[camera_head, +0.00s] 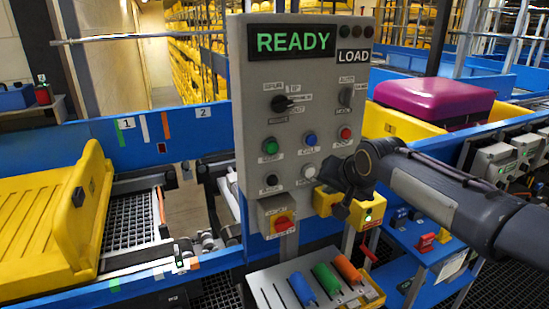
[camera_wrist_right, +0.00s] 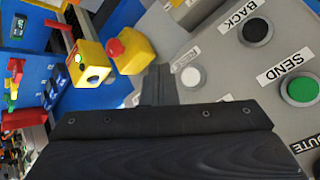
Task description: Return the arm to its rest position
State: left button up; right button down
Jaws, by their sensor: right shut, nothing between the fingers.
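My right arm comes in from the right in the head view, and its dark gripper (camera_head: 341,208) hangs in front of the lower right of the grey control panel (camera_head: 265,103). In the right wrist view the gripper (camera_wrist_right: 159,82) is shut with nothing between its fingers. A white button (camera_wrist_right: 191,76), a black BACK button (camera_wrist_right: 256,31) and a green SEND button (camera_wrist_right: 301,90) show beside it there. I cannot tell whether the fingertips touch the panel. Part of the panel's lower right is hidden behind my wrist. My left gripper is not in view.
A green READY display (camera_head: 293,42) tops the panel. A red emergency knob (camera_head: 283,224) sits below it. A yellow tray (camera_head: 40,230) stands at the left, and a purple case (camera_head: 433,100) at the right. Blue, green and orange cylinders (camera_head: 327,279) lie in a rack below.

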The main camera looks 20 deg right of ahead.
jog(key=s+a+f+n+g+y, duration=0.1)
jog(key=s+a+f, duration=0.3)
jog(key=s, duration=0.5)
jog(key=s+a+f+n+g+y, duration=0.1)
jog(key=s+a+f+n, duration=0.2)
jog(key=s, duration=0.6)
jog(key=s+a+f+n+g+y, duration=0.1)
jog(key=s+a+f, duration=0.3)
jog(key=s, duration=0.5)
notch_tip(320, 180, down, 3)
jog(key=shift+a+r+n+y, duration=0.2)
jog(key=shift+a+n+y, duration=0.15)
jog(key=shift+n+y, duration=0.15)
